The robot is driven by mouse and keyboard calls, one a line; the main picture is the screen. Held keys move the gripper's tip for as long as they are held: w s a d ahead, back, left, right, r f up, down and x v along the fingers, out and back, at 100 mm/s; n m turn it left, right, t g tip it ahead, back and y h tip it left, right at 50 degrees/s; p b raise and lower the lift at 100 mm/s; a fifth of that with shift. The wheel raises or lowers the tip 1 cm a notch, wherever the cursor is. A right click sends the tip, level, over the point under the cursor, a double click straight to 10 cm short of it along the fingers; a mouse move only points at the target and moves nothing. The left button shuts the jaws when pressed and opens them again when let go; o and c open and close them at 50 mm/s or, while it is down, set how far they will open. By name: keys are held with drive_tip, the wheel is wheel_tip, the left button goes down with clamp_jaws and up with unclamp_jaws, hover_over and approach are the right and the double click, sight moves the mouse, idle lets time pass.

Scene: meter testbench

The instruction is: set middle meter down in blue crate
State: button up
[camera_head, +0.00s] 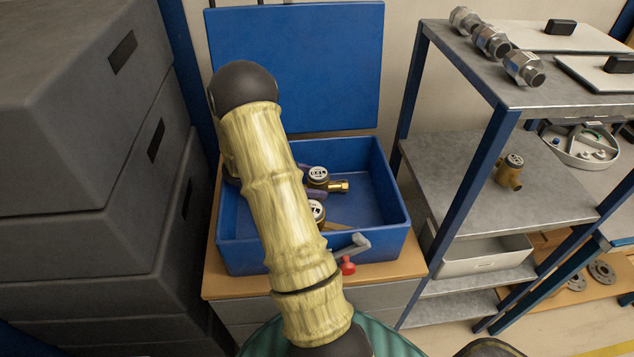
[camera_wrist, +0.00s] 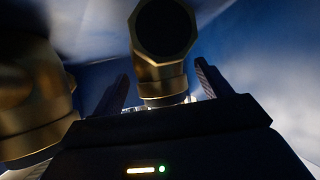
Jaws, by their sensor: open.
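The blue crate (camera_head: 388,235) stands open and holds two brass meters with round dials. One meter (camera_head: 318,176) lies toward the back of the crate, its brass pipe end pointing right. The other meter (camera_head: 317,211) is nearer the front, partly hidden by my arm. My gripper (camera_wrist: 160,80) is open, with one finger on each side of a brass meter (camera_wrist: 160,55) in the wrist view; contact is unclear. A second brass body (camera_wrist: 30,95) stands close at left there. In the head view my arm hides most of my gripper, inside the crate.
A third meter (camera_head: 514,165) stands on the middle shelf of the metal rack (camera_head: 455,185) at right. Several steel fittings (camera_head: 491,42) lie on its top. Grey stacked boxes (camera_head: 85,170) close off the left. The raised blue panel (camera_head: 320,65) stands behind the crate.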

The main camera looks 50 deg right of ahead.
drive_tip(key=v, duration=0.5)
drive_tip(key=shift+a+r, duration=0.1)
drive_tip(key=shift+a, duration=0.05)
idle(0.3)
